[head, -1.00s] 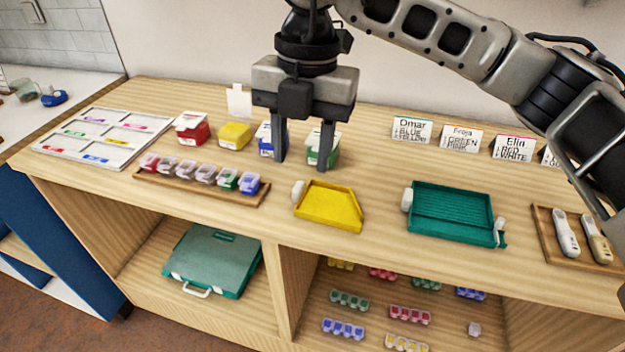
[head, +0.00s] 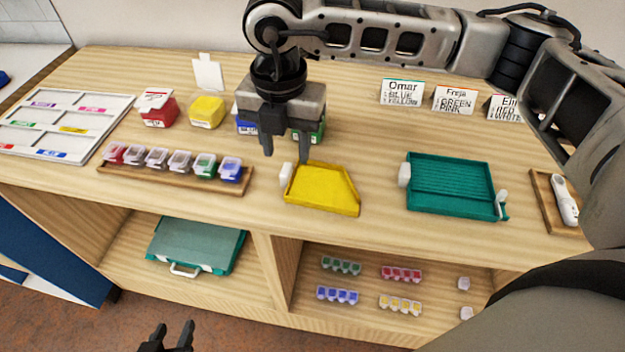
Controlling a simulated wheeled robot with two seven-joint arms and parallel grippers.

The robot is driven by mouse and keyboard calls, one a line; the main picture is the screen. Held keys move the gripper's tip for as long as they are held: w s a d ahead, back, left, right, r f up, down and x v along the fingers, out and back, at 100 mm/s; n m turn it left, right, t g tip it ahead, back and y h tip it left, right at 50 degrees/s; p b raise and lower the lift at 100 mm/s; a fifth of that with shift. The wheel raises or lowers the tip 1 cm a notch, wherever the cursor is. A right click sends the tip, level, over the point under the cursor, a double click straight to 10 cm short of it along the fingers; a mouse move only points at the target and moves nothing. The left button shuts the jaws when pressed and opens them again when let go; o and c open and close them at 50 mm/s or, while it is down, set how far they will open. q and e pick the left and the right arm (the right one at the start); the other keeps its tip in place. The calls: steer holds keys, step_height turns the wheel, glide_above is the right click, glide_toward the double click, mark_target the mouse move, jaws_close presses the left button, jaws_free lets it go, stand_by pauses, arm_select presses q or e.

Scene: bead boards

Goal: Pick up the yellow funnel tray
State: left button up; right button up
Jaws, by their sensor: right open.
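The yellow funnel tray (head: 322,188) lies flat on the wooden worktop, with a white grip (head: 286,176) at its left end. My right gripper (head: 286,156) points down with its fingers apart and empty. In the picture its fingertips are just above the tray's white grip and left back corner, apart from the tray as far as I can see. My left gripper (head: 171,334) shows at the bottom edge, in front of the shelf unit, its fingers apart and empty.
A teal ribbed tray (head: 450,186) lies to the right. A wooden rack (head: 175,182) of small lidded boxes lies to the left. Red (head: 158,108), yellow (head: 207,111), blue and green boxes stand behind; my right gripper partly covers the last two. Name cards (head: 402,92) stand at the back.

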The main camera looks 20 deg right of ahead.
mark_target(288, 166)
step_height(288, 166, down, 5)
steer(key=shift+r+p, duration=0.1)
steer(key=shift+p, duration=0.45)
jaws_close()
steer(key=shift+r, duration=0.15)
